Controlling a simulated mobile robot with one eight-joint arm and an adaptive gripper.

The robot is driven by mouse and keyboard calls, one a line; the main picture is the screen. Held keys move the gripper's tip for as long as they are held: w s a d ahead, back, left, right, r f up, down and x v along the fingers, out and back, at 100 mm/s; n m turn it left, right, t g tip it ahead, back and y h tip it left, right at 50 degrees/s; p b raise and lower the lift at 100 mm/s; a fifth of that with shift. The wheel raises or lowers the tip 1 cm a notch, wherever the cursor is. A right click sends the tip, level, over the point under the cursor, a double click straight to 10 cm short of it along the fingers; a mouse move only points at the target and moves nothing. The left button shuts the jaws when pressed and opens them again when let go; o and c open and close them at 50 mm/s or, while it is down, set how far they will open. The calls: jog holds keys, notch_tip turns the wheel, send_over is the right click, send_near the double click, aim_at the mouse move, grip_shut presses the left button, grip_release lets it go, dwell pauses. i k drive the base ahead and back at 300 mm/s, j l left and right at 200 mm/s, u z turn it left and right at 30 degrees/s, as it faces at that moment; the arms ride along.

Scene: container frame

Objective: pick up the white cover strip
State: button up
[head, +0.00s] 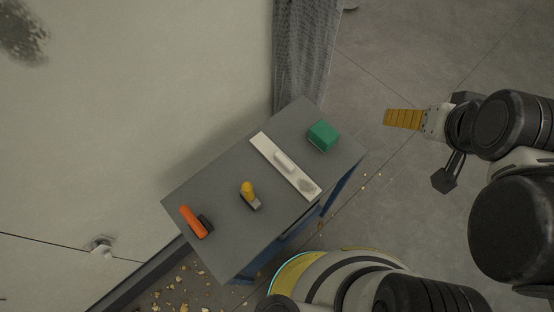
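The white cover strip (264,148) lies flat on the grey top of a small cabinet. It is long and narrow, with a raised white block near its middle and a dark patch near its lower right end. My gripper (412,152) is to the right of the cabinet, above the floor and apart from the strip. A yellow-orange finger pad points left, and a dark finger part shows lower down. The spacing of the fingertips is hard to make out, and nothing is seen held.
On the cabinet top (235,158) are a green box (323,135), a small yellow-and-grey object (248,191) and an orange-and-black tool (192,221). A pale wall (130,110) and grey curtain (300,50) border it. Crumbs (185,285) litter the floor; floor at upper right is clear.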

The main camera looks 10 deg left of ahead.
aim_at(306, 185)
jog(key=u, duration=1.2)
